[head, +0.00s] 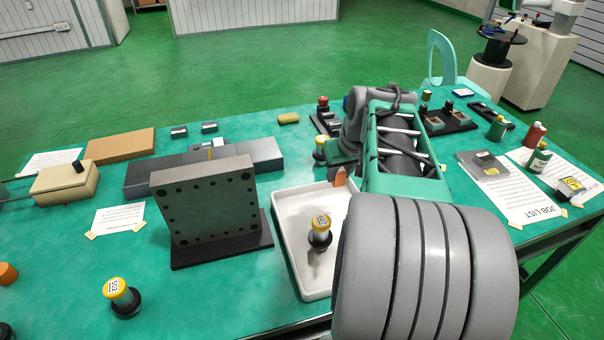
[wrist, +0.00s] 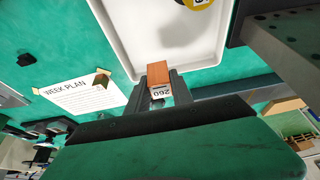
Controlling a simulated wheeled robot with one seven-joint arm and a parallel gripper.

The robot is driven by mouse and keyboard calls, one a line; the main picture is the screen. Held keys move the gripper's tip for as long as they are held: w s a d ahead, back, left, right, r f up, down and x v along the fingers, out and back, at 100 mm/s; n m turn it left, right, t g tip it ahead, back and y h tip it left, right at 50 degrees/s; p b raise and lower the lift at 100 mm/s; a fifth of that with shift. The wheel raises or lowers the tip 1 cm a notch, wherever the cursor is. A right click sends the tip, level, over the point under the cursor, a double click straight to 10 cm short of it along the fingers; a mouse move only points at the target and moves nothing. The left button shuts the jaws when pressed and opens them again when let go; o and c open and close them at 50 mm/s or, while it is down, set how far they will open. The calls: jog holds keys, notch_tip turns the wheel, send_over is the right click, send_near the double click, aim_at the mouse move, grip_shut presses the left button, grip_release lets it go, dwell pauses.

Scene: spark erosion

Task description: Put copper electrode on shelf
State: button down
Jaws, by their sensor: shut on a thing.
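The copper electrode (head: 340,177) is a small orange-brown block at the end of my gripper (head: 343,165). In the wrist view the electrode (wrist: 158,73) sits between the two dark fingers of my gripper (wrist: 160,88), with a white numbered label on its near end. My gripper is shut on it and holds it over the far part of a white tray (head: 290,240). The height above the tray is hard to tell. I cannot clearly make out the shelf in either view.
A yellow-topped holder (head: 320,232) stands in the tray. A drilled dark plate block (head: 205,200) stands upright left of it. Another yellow-topped holder (head: 120,296) is at front left.

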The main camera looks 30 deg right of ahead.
jog(key=shift+w+d+f, duration=0.1)
jog(key=shift+w+d, duration=0.1)
jog(key=shift+d, duration=0.35)
jog(key=w+f, duration=0.3)
jog(key=w, duration=0.1)
jog(key=w+f+p, duration=0.1)
jog(key=w+f, duration=0.1)
jog(key=w, duration=0.2)
jog(key=w+d+f, duration=0.1)
jog(key=w+f, duration=0.2)
jog(key=w, duration=0.1)
jog(key=shift+w+f, duration=0.5)
jog(key=shift+f, duration=0.05)
jog(key=shift+s+p+x, duration=0.15)
jog(key=shift+s+x, duration=0.05)
jog(key=shift+x, duration=0.65)
jog(key=shift+s+p+x, duration=0.15)
jog(key=shift+x, duration=0.7)
jog(key=shift+a+f, duration=0.15)
jog(key=shift+f, duration=0.05)
jog(key=shift+f, duration=0.2)
jog(key=c, duration=1.1)
grip_release()
